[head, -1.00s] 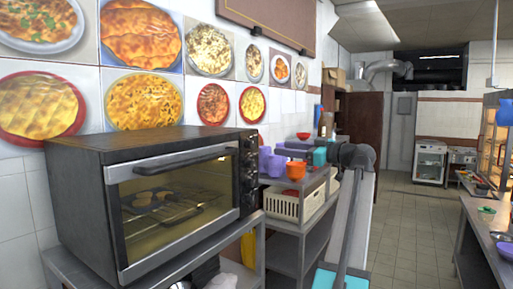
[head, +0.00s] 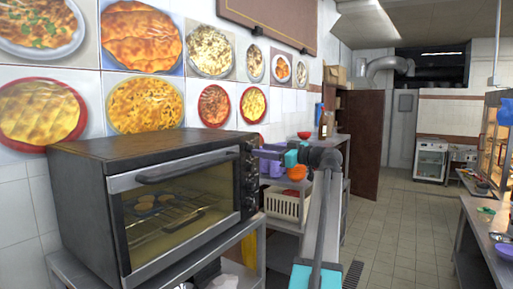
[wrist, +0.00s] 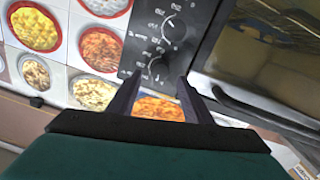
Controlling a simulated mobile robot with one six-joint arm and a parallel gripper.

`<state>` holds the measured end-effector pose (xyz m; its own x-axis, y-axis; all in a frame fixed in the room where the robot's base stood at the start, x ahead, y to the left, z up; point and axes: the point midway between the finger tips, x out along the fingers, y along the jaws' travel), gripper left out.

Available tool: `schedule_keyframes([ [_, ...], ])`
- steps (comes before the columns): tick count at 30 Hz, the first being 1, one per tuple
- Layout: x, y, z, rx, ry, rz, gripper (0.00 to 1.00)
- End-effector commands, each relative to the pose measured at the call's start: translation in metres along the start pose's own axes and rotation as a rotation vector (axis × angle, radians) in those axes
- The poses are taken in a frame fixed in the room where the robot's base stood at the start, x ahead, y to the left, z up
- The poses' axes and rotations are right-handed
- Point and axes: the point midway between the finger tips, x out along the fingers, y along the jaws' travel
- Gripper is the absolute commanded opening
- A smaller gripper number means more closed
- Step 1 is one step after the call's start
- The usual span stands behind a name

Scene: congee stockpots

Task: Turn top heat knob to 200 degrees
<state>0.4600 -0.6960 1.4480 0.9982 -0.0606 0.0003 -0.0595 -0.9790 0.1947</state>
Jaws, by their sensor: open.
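The black toaster oven (head: 110,165) stands on a metal stand at the left, its knob panel at the right end of its front. In the wrist view the dark panel (wrist: 148,40) looks turned roughly upside down, with white markings and two knobs showing. The top heat knob (wrist: 158,66) seems to be the one nearer my gripper; its setting is too small to read. Another knob (wrist: 172,27) lies beyond it. My gripper (wrist: 160,80) is open, its fingertips either side of the nearer knob in the picture; contact cannot be told.
The oven door's handle (wrist: 245,108) runs close to my right finger in the wrist view. Orange bowls (head: 297,172) and a white basket (head: 287,205) sit on shelving right of the oven. The tiled floor (head: 410,230) is open at the right.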

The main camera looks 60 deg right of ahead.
Motion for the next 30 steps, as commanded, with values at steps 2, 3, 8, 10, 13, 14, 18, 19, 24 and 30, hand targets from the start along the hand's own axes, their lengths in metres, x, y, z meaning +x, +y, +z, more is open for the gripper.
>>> schedule_keyframes([
  [2, 0.011, 0.0, -0.002, 0.001, 0.0, -0.002, 0.46],
  [3, 0.016, 0.0, -0.002, 0.001, 0.0, -0.002, 0.46],
  [8, 0.029, 0.001, -0.001, 0.001, 0.0, 0.0, 0.46],
  [10, 0.032, 0.001, 0.0, 0.001, 0.0, 0.0, 0.46],
  [13, 0.034, 0.0, 0.0, 0.0, 0.0, 0.001, 0.46],
  [14, 0.035, 0.0, 0.0, 0.0, 0.0, 0.001, 0.46],
  [18, 0.034, 0.001, 0.001, 0.0, 0.0, 0.001, 0.46],
  [19, 0.034, 0.001, 0.001, 0.0, 0.0, 0.001, 0.46],
  [24, 0.034, 0.001, 0.0, 0.0, 0.0, 0.001, 0.25],
  [30, 0.033, -0.008, -0.001, 0.0, -0.001, 0.0, 0.05],
])
